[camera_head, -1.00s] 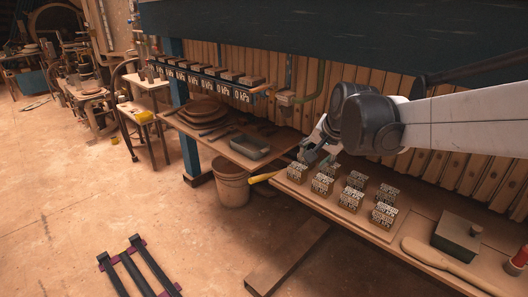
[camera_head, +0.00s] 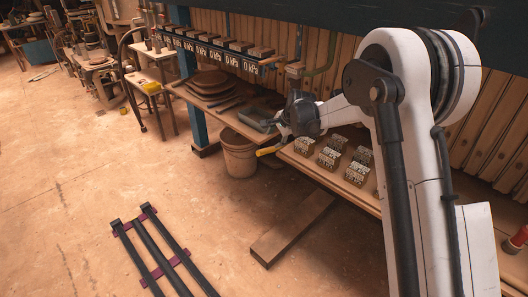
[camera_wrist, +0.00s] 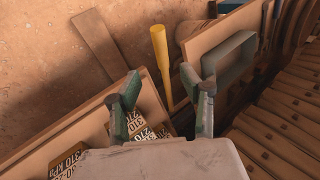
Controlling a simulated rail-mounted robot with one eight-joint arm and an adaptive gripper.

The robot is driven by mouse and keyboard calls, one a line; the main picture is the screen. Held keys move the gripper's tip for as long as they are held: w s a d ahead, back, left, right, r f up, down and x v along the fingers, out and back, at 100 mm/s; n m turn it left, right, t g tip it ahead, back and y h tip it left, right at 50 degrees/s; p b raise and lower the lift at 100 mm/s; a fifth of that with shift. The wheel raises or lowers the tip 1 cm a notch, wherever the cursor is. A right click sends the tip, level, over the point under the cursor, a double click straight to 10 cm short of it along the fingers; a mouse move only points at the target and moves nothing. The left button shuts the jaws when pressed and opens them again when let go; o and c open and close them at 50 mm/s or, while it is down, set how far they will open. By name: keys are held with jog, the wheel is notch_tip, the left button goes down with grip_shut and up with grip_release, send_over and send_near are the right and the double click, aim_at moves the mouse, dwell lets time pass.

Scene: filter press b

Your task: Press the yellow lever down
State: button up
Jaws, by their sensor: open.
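The yellow lever (camera_head: 268,150) sticks out to the left from the end of the right-hand bench, above the floor gap beside the bucket. In the wrist view the yellow lever (camera_wrist: 159,55) lies ahead, and its lower end shows between my two fingers. My gripper (camera_head: 283,131) is close above the lever's bench end in the head view. In the wrist view my gripper (camera_wrist: 166,88) has its green and dark fingers spread wide, with nothing held. I cannot tell whether a finger touches the lever.
Several labelled blocks (camera_head: 329,157) stand on the right-hand bench near my gripper. A grey tray (camera_wrist: 235,60) sits on the neighbouring shelf, right of the lever. A bucket (camera_head: 238,156) stands below. A wooden beam (camera_head: 292,228) lies on the floor. The floor to the left is mostly open.

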aim_at(265, 150)
jog(key=b+x, duration=0.1)
jog(key=x, duration=1.3)
jog(key=shift+w+a+f, duration=0.1)
jog(key=shift+c, duration=0.4)
grip_shut()
